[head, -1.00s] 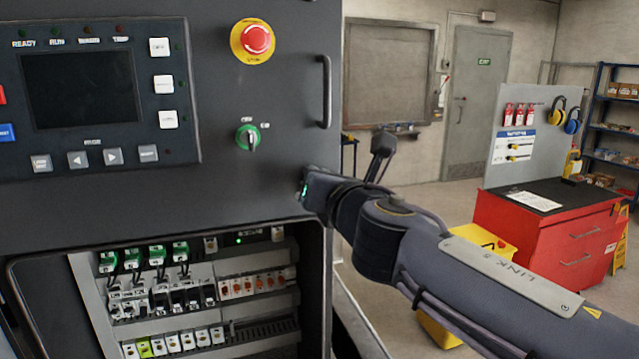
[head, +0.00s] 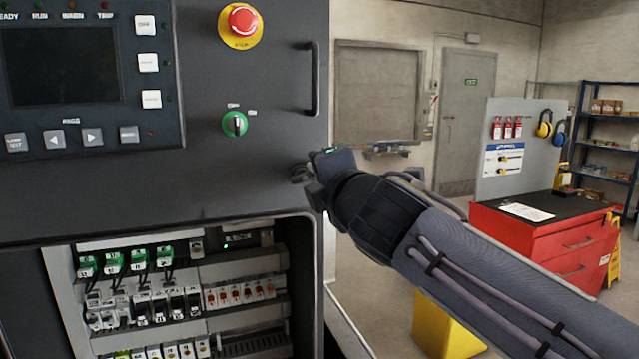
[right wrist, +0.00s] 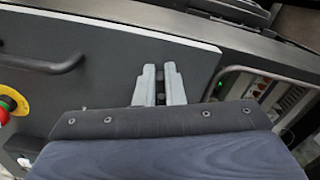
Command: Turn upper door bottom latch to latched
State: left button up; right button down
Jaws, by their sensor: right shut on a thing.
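The dark upper door (head: 270,180) is shut above an open lower compartment. My right gripper (head: 303,172) is at the door's lower right corner, where the bottom latch sits. In the right wrist view, the two light grey fingers of my right gripper (right wrist: 159,86) point at the door face and are shut on the small dark bottom latch (right wrist: 160,76). Most of the latch is hidden between the fingers, and in the head view my gripper covers it, so its exact angle cannot be read. My left gripper is not in view.
The door carries a bar handle (head: 313,78), a green selector switch (head: 235,124), a red emergency stop (head: 241,25) and a control panel (head: 70,75). The open compartment below holds terminals and wiring (head: 180,290). A red tool cabinet (head: 535,240) stands on the right.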

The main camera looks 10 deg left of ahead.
jog(key=shift+a+f+m+b, duration=0.15)
jog(key=shift+f+m+b, duration=0.25)
jog(key=shift+m, duration=0.4)
jog(key=shift+a+f+m+b, duration=0.1)
jog(key=shift+f+m+b, duration=0.2)
jog(key=shift+m+b, duration=0.35)
jog(key=shift+m, duration=0.35)
jog(key=shift+s+r, duration=0.1)
jog(key=c, duration=1.6)
grip_release()
jog(key=shift+o, duration=1)
jog(key=shift+a+r, duration=0.1)
jog(key=shift+a, duration=0.1)
jog(key=b+v, duration=0.2)
jog(key=v, duration=0.6)
jog(key=shift+d, duration=0.1)
